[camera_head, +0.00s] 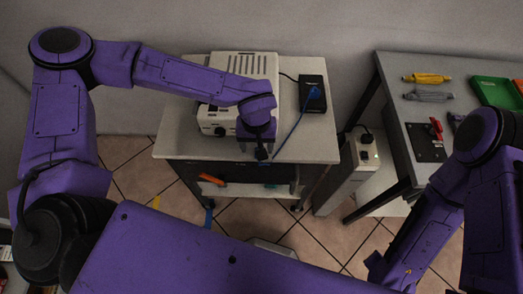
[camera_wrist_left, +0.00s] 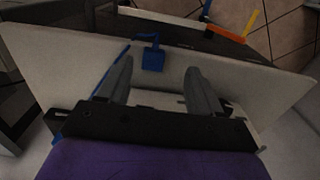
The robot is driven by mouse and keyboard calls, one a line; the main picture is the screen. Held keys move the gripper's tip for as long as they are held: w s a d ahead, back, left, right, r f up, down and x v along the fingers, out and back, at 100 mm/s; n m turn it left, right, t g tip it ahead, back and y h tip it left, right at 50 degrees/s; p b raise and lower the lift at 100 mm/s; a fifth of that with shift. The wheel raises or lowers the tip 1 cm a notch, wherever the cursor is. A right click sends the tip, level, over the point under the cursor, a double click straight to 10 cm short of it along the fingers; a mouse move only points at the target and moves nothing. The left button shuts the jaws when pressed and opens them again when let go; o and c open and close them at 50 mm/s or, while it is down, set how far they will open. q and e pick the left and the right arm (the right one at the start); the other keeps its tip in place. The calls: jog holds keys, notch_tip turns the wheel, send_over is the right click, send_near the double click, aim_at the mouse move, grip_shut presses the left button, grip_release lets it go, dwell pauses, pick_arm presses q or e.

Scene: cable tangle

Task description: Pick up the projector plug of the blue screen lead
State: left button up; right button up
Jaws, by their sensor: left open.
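In the left wrist view a blue plug (camera_wrist_left: 153,59) lies on the pale cart top near its edge, with blue lead attached. My left gripper (camera_wrist_left: 158,75) is open, its two grey fingers apart and pointing toward the plug, with nothing between them. In the head view my left gripper (camera_head: 262,153) is over the front edge of the cart top, and it hides the plug. The blue lead (camera_head: 290,133) runs from there back to a blue connector (camera_head: 314,92) on a black box (camera_head: 312,95). My right arm shows at the right; its gripper is not visible.
A white projector (camera_head: 240,67) stands on the cart (camera_head: 180,148), close behind my left gripper. An orange-handled tool (camera_head: 211,180) lies on the lower shelf. A white power strip tower (camera_head: 360,149) stands between the cart and a grey bench (camera_head: 393,95) holding tools and a green tray (camera_head: 493,91).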

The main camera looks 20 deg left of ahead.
pick_arm(q)
jog(key=f, duration=0.1)
jog(key=f+p, duration=0.1)
jog(key=f, duration=0.3)
jog(key=shift+w+d+f, duration=0.1)
jog(key=shift+w+d, duration=0.15)
jog(key=shift+d, duration=0.15)
jog(key=shift+f, duration=0.3)
jog(key=shift+a+f, duration=0.1)
jog(key=shift+a, duration=0.05)
grip_shut()
